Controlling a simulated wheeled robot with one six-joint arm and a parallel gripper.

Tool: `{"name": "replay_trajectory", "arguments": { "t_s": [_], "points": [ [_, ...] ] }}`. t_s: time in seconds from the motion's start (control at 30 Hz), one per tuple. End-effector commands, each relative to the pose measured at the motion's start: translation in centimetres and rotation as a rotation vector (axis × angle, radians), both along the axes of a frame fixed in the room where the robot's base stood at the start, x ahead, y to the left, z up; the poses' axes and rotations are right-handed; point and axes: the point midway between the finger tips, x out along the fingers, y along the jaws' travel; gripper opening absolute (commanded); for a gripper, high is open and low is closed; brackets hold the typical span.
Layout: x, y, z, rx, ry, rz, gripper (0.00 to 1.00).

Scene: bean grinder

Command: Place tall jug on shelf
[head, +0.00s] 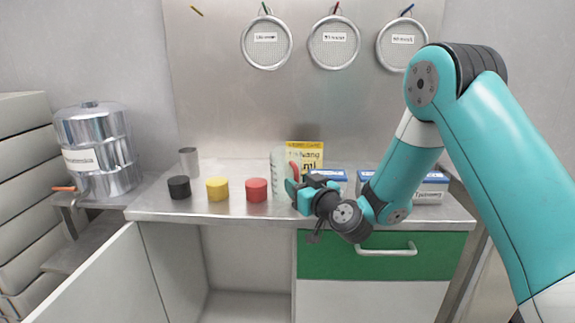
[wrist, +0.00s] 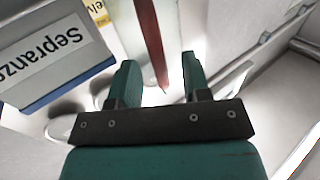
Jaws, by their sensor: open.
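A tall pale, see-through jug (head: 278,172) with a red handle (head: 294,171) stands upright on the steel counter, near its front middle. My gripper (head: 294,190) is open at the jug's right side, by the handle, and hides part of it. In the wrist view a red upright strip, seemingly the handle (wrist: 152,40), shows in the gap between the open fingers (wrist: 159,75). I cannot tell whether the fingers touch it. Below the counter an open cabinet shows a pale inner shelf or floor (head: 245,305).
Black (head: 179,187), yellow (head: 217,188) and red (head: 256,189) pots and a metal cup (head: 189,162) stand left of the jug. A yellow packet (head: 304,153) is behind. Blue-lidded boxes (head: 431,189) are right. A metal dispenser (head: 98,150) stands far left.

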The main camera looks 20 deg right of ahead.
Motion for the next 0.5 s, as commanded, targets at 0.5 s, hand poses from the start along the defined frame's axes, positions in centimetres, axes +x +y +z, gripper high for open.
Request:
{"name": "replay_trajectory", "arguments": {
  "t_s": [0.5],
  "points": [
    [1.7,0.5,0.0,0.001,-0.001,0.000,0.44]
  ]
}}
